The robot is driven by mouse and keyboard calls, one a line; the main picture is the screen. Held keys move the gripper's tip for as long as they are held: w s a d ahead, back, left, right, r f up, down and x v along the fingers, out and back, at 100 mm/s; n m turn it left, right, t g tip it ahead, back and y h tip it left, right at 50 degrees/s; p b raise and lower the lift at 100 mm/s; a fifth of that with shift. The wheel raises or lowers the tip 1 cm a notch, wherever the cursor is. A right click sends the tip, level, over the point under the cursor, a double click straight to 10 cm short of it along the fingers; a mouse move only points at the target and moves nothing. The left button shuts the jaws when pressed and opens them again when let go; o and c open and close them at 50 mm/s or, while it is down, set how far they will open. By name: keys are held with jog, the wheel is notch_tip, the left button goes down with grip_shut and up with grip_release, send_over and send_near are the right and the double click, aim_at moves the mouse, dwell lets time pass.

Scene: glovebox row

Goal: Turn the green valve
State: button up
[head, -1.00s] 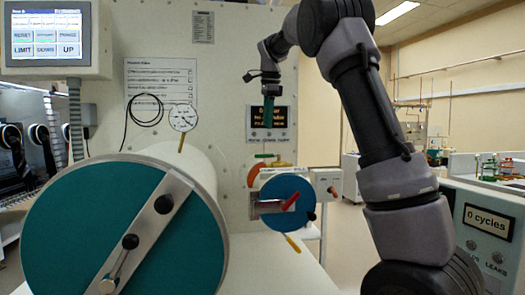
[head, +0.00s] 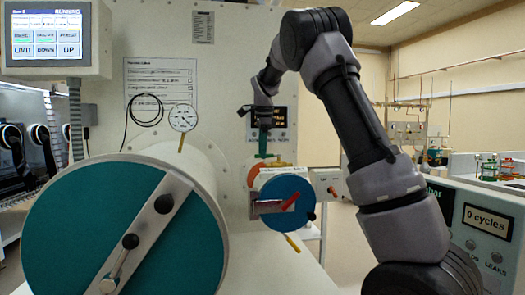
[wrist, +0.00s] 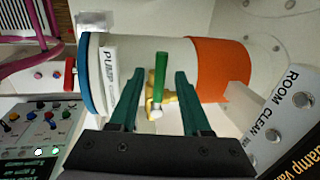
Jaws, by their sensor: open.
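The green valve handle (wrist: 160,72) shows in the wrist view as a narrow green lever on a brass-yellow valve body (wrist: 163,103), by the small white cylinder (wrist: 150,62). My gripper (wrist: 157,78) is open, with one dark green finger on each side of the handle. Clear gaps show between fingers and handle; no contact is visible. In the head view my gripper (head: 262,146) points down just above the small blue-ended chamber (head: 285,190). There the fingers largely hide the valve.
The large teal-doored chamber (head: 70,235) stands at the left, with a round gauge (head: 183,117) on top. A panel reading "0 cycles" (head: 487,222) is at the right. In the wrist view, an orange band (wrist: 218,70) and a labelled white plate (wrist: 290,105) lie right of the handle.

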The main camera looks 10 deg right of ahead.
grip_shut()
dwell(1.4)
